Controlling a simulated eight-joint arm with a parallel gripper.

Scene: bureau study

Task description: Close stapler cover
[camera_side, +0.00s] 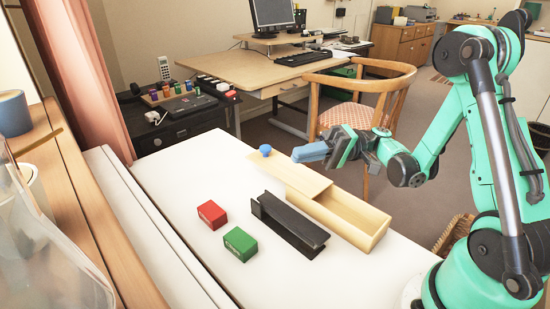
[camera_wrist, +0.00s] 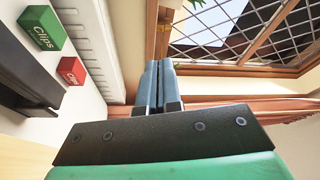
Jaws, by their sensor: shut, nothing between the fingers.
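The black stapler (camera_side: 288,226) lies on the white table, between the small boxes and a long wooden box. Its long dark body also shows at the left edge of the wrist view (camera_wrist: 22,78), partly cut off. I cannot tell clearly how far its cover stands from the base. My gripper (camera_side: 300,153) is raised above the far side of the wooden box, apart from the stapler, with its blue-grey fingers pointing left. In the wrist view the fingers (camera_wrist: 158,82) lie together with nothing between them.
The wooden box (camera_side: 372,222) has a partly slid lid with a blue knob (camera_side: 265,149). A red clips box (camera_side: 212,214) and a green clips box (camera_side: 240,243) stand left of the stapler. The white table (camera_side: 190,170) is clear at the back left. A chair (camera_side: 385,90) stands behind.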

